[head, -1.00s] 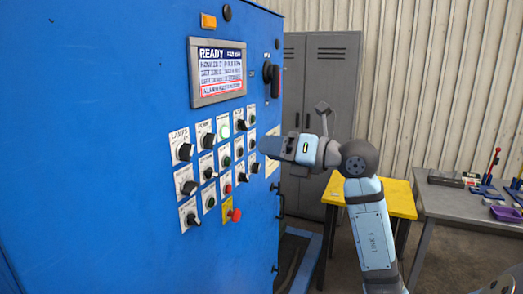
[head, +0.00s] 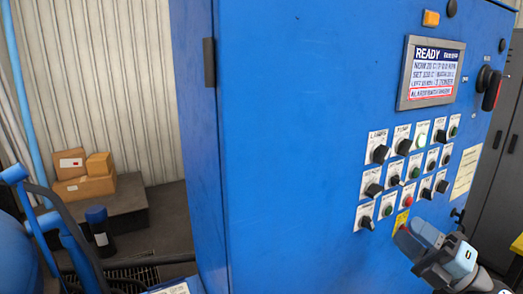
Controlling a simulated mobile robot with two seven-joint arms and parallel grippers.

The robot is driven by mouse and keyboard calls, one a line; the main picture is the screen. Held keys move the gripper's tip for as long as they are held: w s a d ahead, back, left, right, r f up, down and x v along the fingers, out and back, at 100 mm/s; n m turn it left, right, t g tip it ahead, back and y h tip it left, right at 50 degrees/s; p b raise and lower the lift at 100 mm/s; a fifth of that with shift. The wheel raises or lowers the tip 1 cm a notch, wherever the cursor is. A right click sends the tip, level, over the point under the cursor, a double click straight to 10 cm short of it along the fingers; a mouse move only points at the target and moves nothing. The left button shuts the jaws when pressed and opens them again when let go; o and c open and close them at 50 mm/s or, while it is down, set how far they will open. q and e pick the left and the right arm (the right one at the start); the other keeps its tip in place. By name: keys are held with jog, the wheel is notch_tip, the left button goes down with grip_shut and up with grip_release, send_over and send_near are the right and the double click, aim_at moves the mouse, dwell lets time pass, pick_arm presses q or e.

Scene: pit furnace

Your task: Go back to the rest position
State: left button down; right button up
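The blue control cabinet (head: 290,150) fills the middle and right of the head view. Its screen (head: 432,73) reads READY, and rows of labelled knobs and buttons (head: 405,170) sit below it. My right gripper (head: 412,240) is at the lower right, in front of the lower part of the panel by the yellow plate (head: 402,218). It partly hides that plate. Whether its fingers are open or touch anything cannot be made out. My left gripper is not in view.
Cardboard boxes (head: 85,188) lie on a dark grey platform (head: 118,212) at the left, with a black cylinder (head: 98,225) before it. Blue pipes and dark hoses (head: 65,225) stand at the lower left. A grey locker (head: 495,190) is behind the cabinet at right.

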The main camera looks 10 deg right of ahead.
jog(key=s+a+f+m+t+h, duration=0.1)
jog(key=s+a+f+m+h, duration=0.1)
jog(key=f+m+h, duration=0.65)
jog(key=s+a+f+m+t+h, duration=0.1)
jog(key=f+m+h, duration=0.3)
jog(key=f+m, duration=1)
jog(key=s+a+f+m+g, duration=0.1)
jog(key=s+a+f+g, duration=0.1)
jog(key=f, duration=0.4)
jog(key=s+a+f+m+g, duration=0.1)
jog(key=s+a+f+g, duration=0.2)
jog(key=s+f, duration=0.4)
jog(key=s+a+f+m+g+p, duration=0.1)
jog(key=s+a+f+g, duration=0.2)
jog(key=f, duration=0.4)
jog(key=shift+s+a, duration=0.65)
jog(key=shift+a, duration=0.15)
jog(key=shift+r, duration=0.15)
